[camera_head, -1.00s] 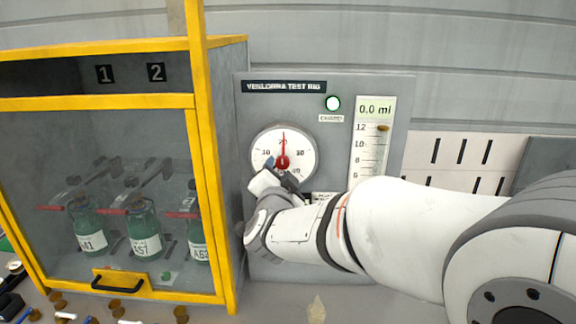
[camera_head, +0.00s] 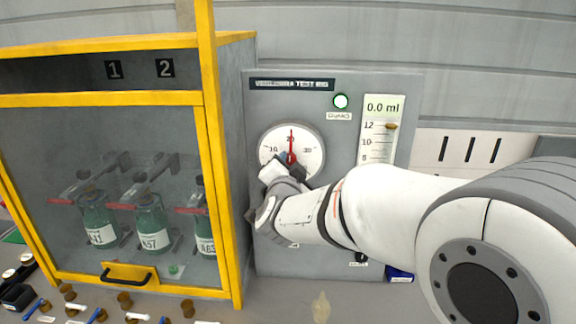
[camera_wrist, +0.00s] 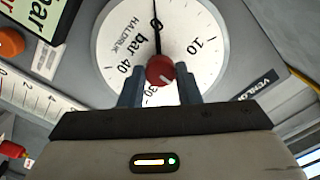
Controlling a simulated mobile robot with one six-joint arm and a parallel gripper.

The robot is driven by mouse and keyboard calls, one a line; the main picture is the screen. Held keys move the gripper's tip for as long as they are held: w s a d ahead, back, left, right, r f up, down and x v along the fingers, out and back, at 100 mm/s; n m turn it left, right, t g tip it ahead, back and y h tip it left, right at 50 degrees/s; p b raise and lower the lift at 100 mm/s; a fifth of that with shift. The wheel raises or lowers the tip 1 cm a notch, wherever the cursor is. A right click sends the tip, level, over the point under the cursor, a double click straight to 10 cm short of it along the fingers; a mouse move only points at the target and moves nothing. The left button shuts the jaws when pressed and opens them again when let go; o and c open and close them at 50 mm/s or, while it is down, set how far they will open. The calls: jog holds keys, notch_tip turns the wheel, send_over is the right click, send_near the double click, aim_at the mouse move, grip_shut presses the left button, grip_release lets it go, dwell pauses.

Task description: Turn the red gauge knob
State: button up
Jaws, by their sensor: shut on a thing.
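The red gauge knob (camera_wrist: 160,70) sits at the centre of a round white dial (camera_wrist: 108,38). My gripper (camera_wrist: 160,90) is shut on it, one blue-grey finger on each side. A light mark on the knob points to the lower right in the wrist view. A thin black needle points up near a 0 there. In the head view the red pointer (camera_head: 291,139) on the dial (camera_head: 310,140) stands upright at about 20. My gripper (camera_head: 284,170) reaches in from below and covers the lower dial and most of the knob.
A yellow-framed cabinet (camera_head: 212,130) with several bottles stands close on the left. Small loose parts (camera_head: 125,300) lie on the bench in front.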

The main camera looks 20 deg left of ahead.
jog(key=shift+c, duration=0.8)
jog(key=n+p, duration=0.1)
jog(key=n, duration=0.4)
jog(key=shift+n, duration=0.4)
jog(key=n+p, duration=0.2)
jog(key=n, duration=0.4)
jog(key=shift+n+p, duration=0.3)
jog(key=o, duration=1)
